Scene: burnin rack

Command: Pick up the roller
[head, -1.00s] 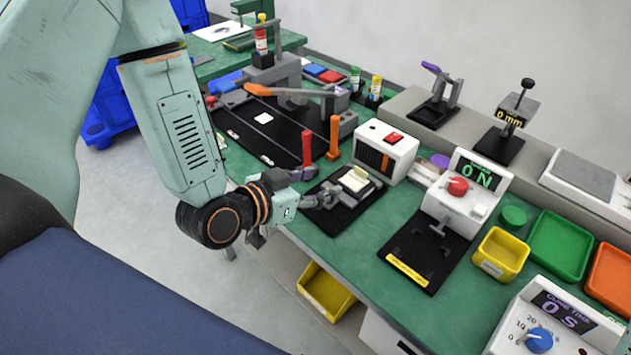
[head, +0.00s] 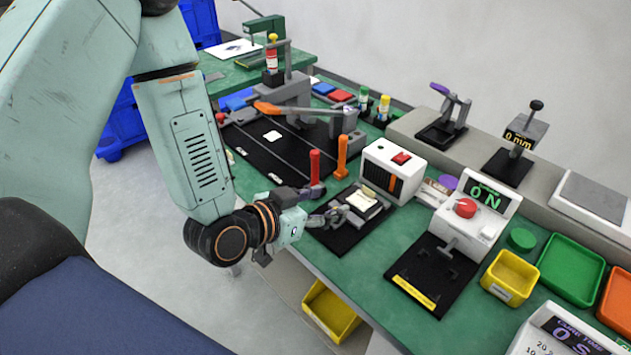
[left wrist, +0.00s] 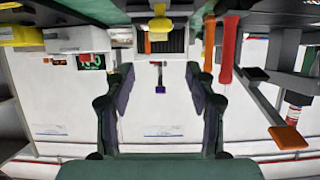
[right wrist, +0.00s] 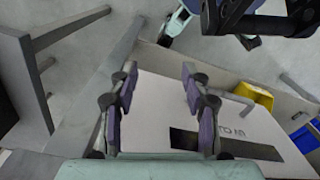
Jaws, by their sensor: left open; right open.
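I cannot tell for sure which thing is the roller. A red-handled upright tool (head: 315,167) and an orange-handled one (head: 342,155) stand side by side on the green bench. Both also show in the left wrist view, the red one (left wrist: 228,50) right of the orange one (left wrist: 209,42). My left gripper (head: 328,205) is open and empty at the bench's front edge, beside a black fixture with a cream block (head: 361,201). That block appears yellowish between the fingers' line in the left wrist view (left wrist: 160,24).
A white box with a red switch (head: 393,168) stands behind the fixture. A force gauge stand (head: 467,215) and yellow tray (head: 509,277) are to the right. A black mat (head: 262,152) with a lever press lies left. A yellow bin (head: 331,310) is below the bench.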

